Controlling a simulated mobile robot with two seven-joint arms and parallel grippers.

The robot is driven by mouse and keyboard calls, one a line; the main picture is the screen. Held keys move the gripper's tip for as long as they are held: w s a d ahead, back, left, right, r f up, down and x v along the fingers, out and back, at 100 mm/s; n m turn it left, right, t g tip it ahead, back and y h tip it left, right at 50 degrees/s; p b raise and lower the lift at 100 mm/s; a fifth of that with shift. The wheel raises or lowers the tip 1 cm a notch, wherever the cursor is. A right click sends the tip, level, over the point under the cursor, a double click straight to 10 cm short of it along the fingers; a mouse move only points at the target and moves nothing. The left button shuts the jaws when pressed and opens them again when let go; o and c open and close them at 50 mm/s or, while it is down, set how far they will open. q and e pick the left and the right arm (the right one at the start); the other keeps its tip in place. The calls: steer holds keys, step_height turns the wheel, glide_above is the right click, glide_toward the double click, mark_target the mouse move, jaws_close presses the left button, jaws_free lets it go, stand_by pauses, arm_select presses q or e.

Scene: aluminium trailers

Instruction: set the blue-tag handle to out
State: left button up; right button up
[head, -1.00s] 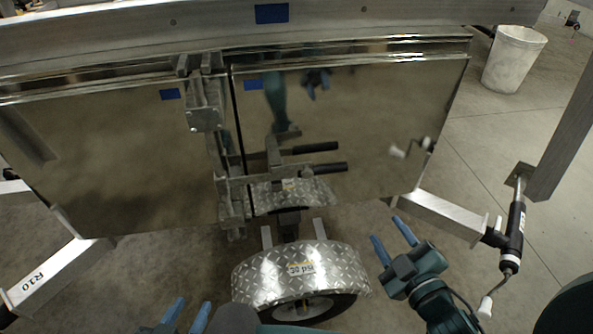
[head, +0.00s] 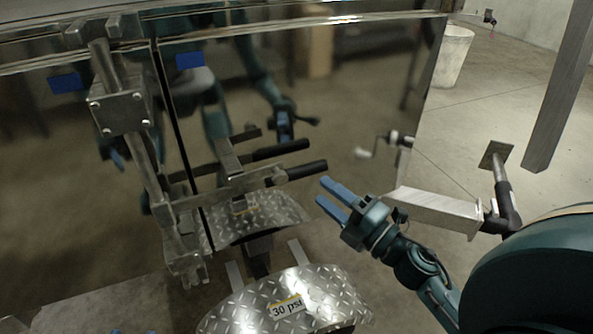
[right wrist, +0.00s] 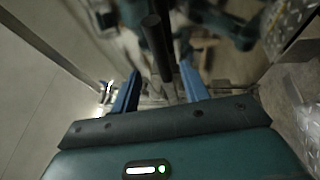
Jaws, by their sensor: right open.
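The handle's black grip (head: 305,170) sticks out to the right from a grey metal latch bar (head: 240,187) on the mirror-like trailer doors. A second black grip shape shows just above it and looks like its reflection. Blue patches show on the left door (head: 68,83) and the right door (head: 190,60); I cannot tell tags from reflections. My right gripper (head: 323,192) is open and empty, just right of and below the grip's end. In the right wrist view, the black grip (right wrist: 155,45) lies beyond and between the open fingers. My left gripper is not in view.
A diamond-plate wheel fender (head: 285,300) marked 30 psi stands below the latch. A metal beam (head: 435,212) with a jack lies right of my right gripper. A white bin (head: 453,55) stands at the back right on open floor.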

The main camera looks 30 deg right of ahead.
mark_target(304, 176)
steer(key=x, duration=0.8)
steer(key=shift+w+p, duration=0.3)
steer(key=shift+c, duration=0.6)
jaws_close()
